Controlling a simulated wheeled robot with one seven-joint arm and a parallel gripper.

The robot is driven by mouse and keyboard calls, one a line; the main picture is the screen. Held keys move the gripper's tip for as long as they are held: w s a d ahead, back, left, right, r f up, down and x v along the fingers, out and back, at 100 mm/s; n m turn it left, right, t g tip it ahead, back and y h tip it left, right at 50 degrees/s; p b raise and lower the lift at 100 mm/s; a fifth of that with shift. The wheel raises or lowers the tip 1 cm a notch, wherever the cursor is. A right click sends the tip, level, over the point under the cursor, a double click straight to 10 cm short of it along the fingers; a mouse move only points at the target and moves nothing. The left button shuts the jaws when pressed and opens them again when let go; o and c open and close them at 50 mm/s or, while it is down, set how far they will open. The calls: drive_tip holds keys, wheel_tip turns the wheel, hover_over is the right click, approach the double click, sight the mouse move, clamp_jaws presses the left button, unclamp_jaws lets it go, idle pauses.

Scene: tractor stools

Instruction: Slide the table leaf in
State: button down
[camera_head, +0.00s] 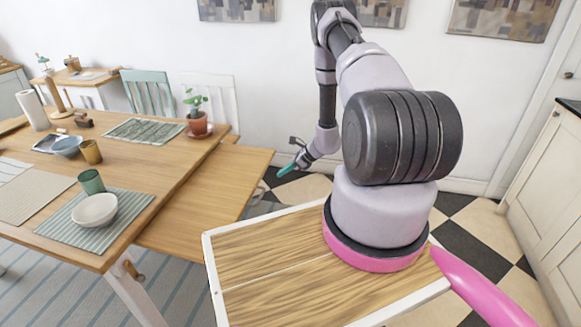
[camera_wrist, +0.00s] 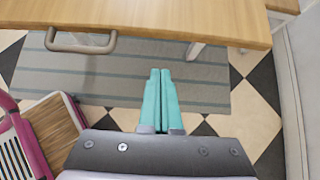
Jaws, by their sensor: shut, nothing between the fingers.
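The table leaf (camera_head: 208,196) is a plain wooden board sticking out from the right end of the dining table (camera_head: 142,182), a little below its top. In the wrist view, a wooden board edge with a grey bar handle (camera_wrist: 82,42) spans the top; I take it to be the leaf (camera_wrist: 160,18). My gripper (camera_head: 287,169) is to the right of the leaf's outer edge in the head view. In the wrist view its two teal fingers (camera_wrist: 160,78) are together with nothing between them. They point toward the board's edge, right of the handle; contact cannot be told.
Pale chairs (camera_head: 208,90) stand behind. White cabinets (camera_head: 550,170) line the right. Checkered floor (camera_head: 468,245) is open between.

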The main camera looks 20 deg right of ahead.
drive_tip(key=w+a+f, duration=0.1)
drive_tip(key=w+a, duration=0.2)
drive_tip(key=a, duration=0.1)
drive_tip(key=shift+w+a+f, duration=0.2)
drive_tip(key=shift+a+f, duration=0.15)
drive_tip(key=shift+a, duration=0.1)
